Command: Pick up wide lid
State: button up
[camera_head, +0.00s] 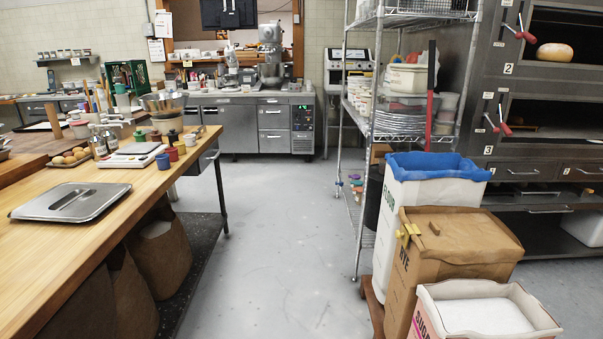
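The wide lid (71,202) is a flat rectangular metal lid with a raised handle in its middle. It lies on the near part of the wooden worktable (145,190) at the left, close to the table's right edge. Its whole top shows, and nothing rests on it. My gripper is not in view.
Beyond the lid are a tray of round brown items (70,157), a white scale (133,155) and small coloured cups (172,153). Bins of flour (428,215), rye (455,245) and sugar (485,313) stand at the right. The grey floor (275,240) between is clear.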

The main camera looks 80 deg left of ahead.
aim_at(79, 202)
jog(key=i, duration=0.15)
jog(key=u, duration=3.15)
jog(key=i, duration=2.4)
jog(key=u, duration=1.75)
